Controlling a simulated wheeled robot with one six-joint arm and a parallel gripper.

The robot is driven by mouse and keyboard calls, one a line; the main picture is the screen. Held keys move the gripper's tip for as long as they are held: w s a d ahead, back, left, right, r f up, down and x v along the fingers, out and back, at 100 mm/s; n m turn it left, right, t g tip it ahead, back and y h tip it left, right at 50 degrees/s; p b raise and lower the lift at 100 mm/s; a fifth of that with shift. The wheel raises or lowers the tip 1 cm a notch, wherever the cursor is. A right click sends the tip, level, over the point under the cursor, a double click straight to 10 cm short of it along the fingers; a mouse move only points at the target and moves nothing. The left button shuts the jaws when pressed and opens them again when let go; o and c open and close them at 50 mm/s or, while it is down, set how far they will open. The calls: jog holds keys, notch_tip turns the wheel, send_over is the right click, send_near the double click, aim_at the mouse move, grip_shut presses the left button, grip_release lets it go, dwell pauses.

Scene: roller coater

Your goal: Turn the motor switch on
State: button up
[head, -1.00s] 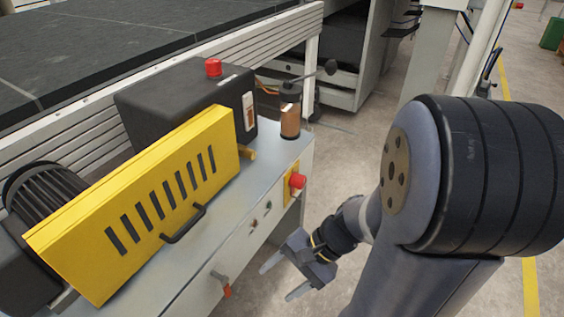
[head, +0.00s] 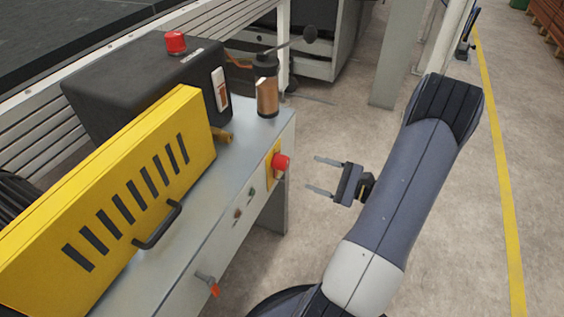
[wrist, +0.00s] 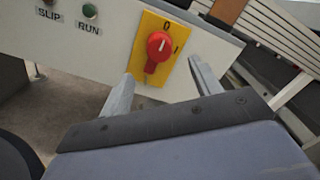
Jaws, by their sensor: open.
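The motor switch is a red rotary knob (head: 281,162) on a yellow plate on the cabinet's end. In the wrist view the knob (wrist: 158,50) lies beyond and roughly between my fingertips. The plate (wrist: 176,34) carries a "0" at its top and an "I" to the right. A pale mark on the knob seems to point up towards the "0". My gripper (head: 313,174) is open and empty, right of the knob with a gap between. In the wrist view both fingers of my gripper (wrist: 160,70) point at the plate.
Small buttons marked SLIP (wrist: 50,3) and RUN (wrist: 89,10) sit left of the plate. A valve with an orange handle (head: 207,283) sticks out lower on the cabinet front. A copper-coloured cylinder (head: 267,96) stands on top. The floor at right is clear.

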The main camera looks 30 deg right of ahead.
aim_at(287, 165)
jog(key=b+x, duration=0.1)
jog(key=x, duration=0.9)
jog(key=shift+a, duration=0.1)
jog(key=shift+c, duration=0.3)
jog(key=c, duration=0.9)
